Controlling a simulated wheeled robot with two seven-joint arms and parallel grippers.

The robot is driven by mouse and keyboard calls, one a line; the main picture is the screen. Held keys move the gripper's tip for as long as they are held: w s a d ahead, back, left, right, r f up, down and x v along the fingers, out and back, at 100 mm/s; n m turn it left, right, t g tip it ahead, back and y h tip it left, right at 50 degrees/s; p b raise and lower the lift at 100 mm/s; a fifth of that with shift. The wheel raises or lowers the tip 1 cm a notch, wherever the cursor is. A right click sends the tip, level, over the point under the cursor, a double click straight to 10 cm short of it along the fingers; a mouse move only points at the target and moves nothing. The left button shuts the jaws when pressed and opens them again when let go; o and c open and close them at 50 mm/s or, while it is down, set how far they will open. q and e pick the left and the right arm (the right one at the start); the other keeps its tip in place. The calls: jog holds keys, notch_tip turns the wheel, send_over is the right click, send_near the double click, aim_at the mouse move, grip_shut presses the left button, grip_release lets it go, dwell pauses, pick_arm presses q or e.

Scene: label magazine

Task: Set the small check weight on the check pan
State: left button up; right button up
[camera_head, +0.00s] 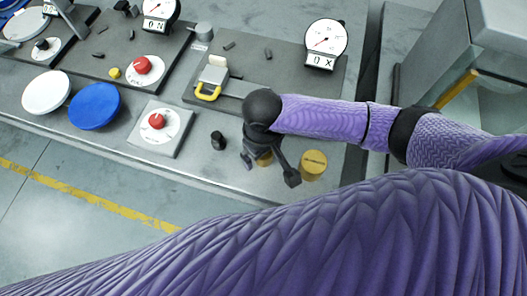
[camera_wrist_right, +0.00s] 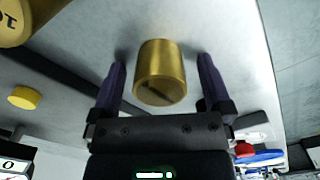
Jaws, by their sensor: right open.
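My right gripper (camera_head: 270,172) is over the front of the grey bench, its fingers pointing down. A brass weight (camera_head: 264,159) stands between its fingers, mostly hidden by them. In the right wrist view this weight (camera_wrist_right: 160,75) sits between the two open fingers, with a gap on each side. A second brass weight (camera_head: 314,164) with a marked top stands just right of the gripper and looks larger; it also shows cut off in the wrist view (camera_wrist_right: 18,22). A white round disc (camera_head: 46,92) and a blue one (camera_head: 95,106) lie at the left; I cannot tell which is the check pan.
A small black cylinder (camera_head: 218,140) stands left of the gripper. A red knob (camera_head: 157,121) sits on a grey box. Behind are a yellow handle (camera_head: 209,94) and a dial gauge (camera_head: 326,42). A glass-sided cabinet (camera_head: 455,75) stands at the right. The bench's front edge is close.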

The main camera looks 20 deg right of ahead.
grip_shut()
